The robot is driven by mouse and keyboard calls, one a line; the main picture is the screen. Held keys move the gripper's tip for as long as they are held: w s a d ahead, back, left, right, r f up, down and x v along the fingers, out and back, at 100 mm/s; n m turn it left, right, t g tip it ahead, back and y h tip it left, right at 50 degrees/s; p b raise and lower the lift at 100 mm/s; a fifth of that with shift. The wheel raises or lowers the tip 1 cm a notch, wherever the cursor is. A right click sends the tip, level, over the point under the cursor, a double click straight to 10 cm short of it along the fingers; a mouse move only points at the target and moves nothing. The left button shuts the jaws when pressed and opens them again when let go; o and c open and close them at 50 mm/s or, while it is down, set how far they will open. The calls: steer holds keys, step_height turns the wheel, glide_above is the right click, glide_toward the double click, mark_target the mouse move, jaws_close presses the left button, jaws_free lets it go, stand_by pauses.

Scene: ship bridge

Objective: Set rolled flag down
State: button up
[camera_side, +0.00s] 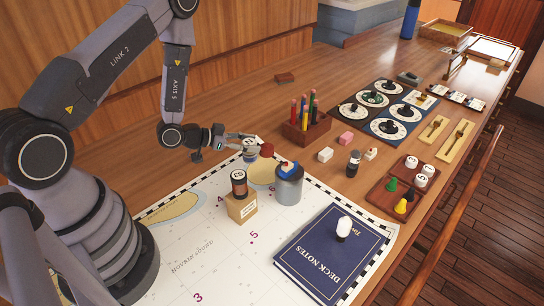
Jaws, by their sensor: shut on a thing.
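My gripper (243,143) is over the far left part of the white chart (190,262). It is shut on a small pale, bluish thing (250,155), which I take for the rolled flag. The fingers hide part of it, and I cannot tell whether it touches the chart. A dark red round thing (266,150) stands just right of it.
A grey canister (289,188) with a blue top and a wooden block (241,207) bearing a dark cylinder stand nearer on the chart. A pencil holder (307,128) is behind right. A blue book (330,255) lies at the front. The chart's front left is clear.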

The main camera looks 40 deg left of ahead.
mark_target(251, 162)
steer(key=shift+f, duration=3.15)
steer(key=shift+f, duration=0.15)
steer(key=o, duration=1)
